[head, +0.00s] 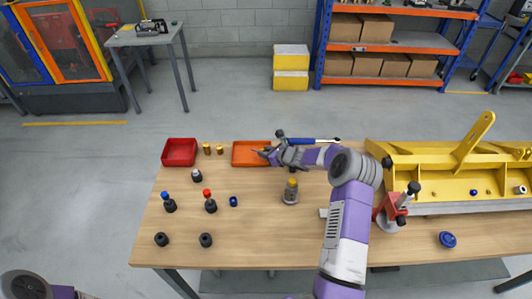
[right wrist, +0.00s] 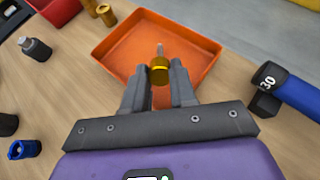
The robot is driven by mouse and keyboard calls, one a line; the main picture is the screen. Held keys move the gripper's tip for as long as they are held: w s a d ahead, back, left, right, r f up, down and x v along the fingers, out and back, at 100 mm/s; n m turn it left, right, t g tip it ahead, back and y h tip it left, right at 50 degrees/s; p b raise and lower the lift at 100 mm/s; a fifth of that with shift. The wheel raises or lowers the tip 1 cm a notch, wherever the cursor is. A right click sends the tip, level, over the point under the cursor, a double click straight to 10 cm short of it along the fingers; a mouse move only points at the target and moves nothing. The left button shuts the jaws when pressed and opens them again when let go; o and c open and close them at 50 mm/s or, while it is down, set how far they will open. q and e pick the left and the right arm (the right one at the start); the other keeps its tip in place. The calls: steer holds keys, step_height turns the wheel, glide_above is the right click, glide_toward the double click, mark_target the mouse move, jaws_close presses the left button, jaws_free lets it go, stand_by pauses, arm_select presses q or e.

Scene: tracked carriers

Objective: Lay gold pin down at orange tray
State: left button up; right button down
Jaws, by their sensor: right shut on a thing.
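The orange tray (head: 243,155) lies on the wooden table near its back edge; it also fills the upper middle of the right wrist view (right wrist: 125,52). My right gripper (head: 268,151) is over the right part of the tray. In the right wrist view its fingers (right wrist: 160,86) are shut on the gold pin (right wrist: 160,72), a gold cylinder with a thin grey tip. The pin appears over the tray's inside; whether it touches the floor I cannot tell. The tray looks empty otherwise. My left gripper is out of view.
Two gold cylinders (head: 213,150) stand between the tray and a red tray (head: 179,152). A blue-handled tool (head: 312,140) lies right of the orange tray. Several small black, blue and red-topped parts stand front left. A grey gold-topped piece (head: 290,191) and a yellow frame (head: 440,170) are right.

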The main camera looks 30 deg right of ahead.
steer(key=shift+f, duration=0.35)
steer(key=c, duration=0.8)
jaws_free()
steer(key=shift+s, duration=0.1)
steer(key=v, duration=0.7)
steer(key=shift+s+d+r, duration=0.1)
steer(key=shift+s+r, duration=0.05)
